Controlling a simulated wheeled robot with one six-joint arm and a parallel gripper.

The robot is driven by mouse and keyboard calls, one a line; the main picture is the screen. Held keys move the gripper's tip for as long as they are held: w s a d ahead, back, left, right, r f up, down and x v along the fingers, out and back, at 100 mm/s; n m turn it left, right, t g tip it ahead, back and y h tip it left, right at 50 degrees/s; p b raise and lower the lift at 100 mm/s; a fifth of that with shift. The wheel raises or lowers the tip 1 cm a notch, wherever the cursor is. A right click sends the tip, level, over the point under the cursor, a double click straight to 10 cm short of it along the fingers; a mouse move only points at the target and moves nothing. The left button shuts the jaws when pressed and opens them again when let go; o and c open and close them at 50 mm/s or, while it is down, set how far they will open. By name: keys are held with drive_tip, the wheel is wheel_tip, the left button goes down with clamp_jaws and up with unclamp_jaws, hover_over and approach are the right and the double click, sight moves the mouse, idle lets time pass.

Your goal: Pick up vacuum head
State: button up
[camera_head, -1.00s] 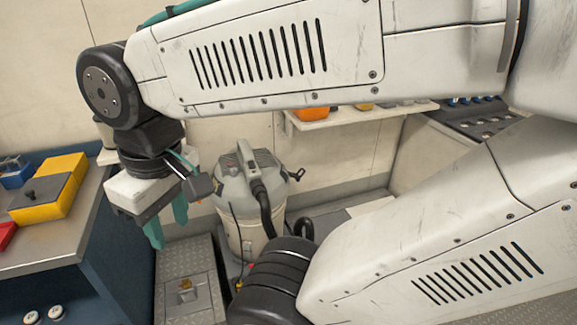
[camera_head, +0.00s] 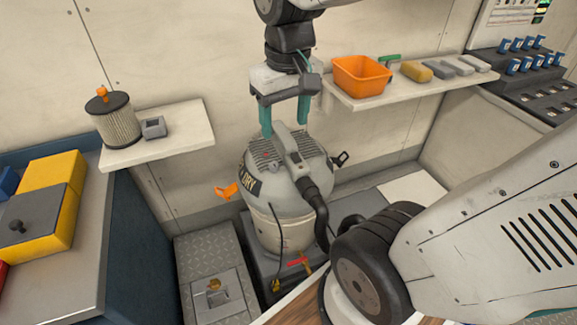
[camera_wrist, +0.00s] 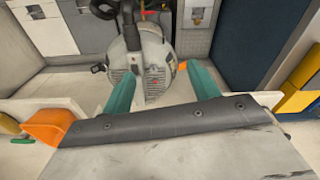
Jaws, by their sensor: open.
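The vacuum head (camera_head: 275,170) is a grey dome with a dark vented panel, a raised handle and a black hose. It sits on the cream vacuum drum (camera_head: 277,232). My gripper (camera_head: 284,133) points down just above and behind the head, its two teal fingers apart and empty. In the wrist view the head (camera_wrist: 125,75) shows beyond and between the teal fingers (camera_wrist: 163,88). The fingers overlap the head's back edge in the head view, and I cannot tell whether they touch it.
A wall shelf (camera_head: 345,98) with an orange bin (camera_head: 361,76) and a yellow sponge (camera_head: 416,71) stands right of my gripper. A left shelf (camera_head: 170,140) holds a filter (camera_head: 115,120). A yellow case (camera_head: 45,195) lies on the left bench. Low lockers flank the drum.

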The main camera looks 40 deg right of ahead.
drive_tip(key=w+d+f+m, duration=0.1)
drive_tip(key=w+d+f, duration=0.55)
drive_tip(key=w, duration=0.35)
drive_tip(key=m+g, duration=0.1)
approach(286, 136)
drive_tip(key=shift+s+a+f, duration=0.15)
drive_tip(key=shift+s+a, duration=0.3)
drive_tip(key=shift+s, duration=0.05)
drive_tip(key=shift+s+a+f, duration=0.15)
drive_tip(key=shift+s+a, duration=0.25)
drive_tip(key=shift+s, duration=0.1)
drive_tip(key=f, duration=0.1)
drive_tip(key=w+d+f, duration=0.1)
drive_tip(key=d+f, duration=0.1)
drive_tip(key=shift+w+f, duration=0.1)
drive_tip(key=shift+w, duration=0.2)
drive_tip(key=f, duration=0.7)
drive_tip(key=shift+w+f, duration=0.25)
drive_tip(key=shift+r, duration=0.1)
clamp_jaws()
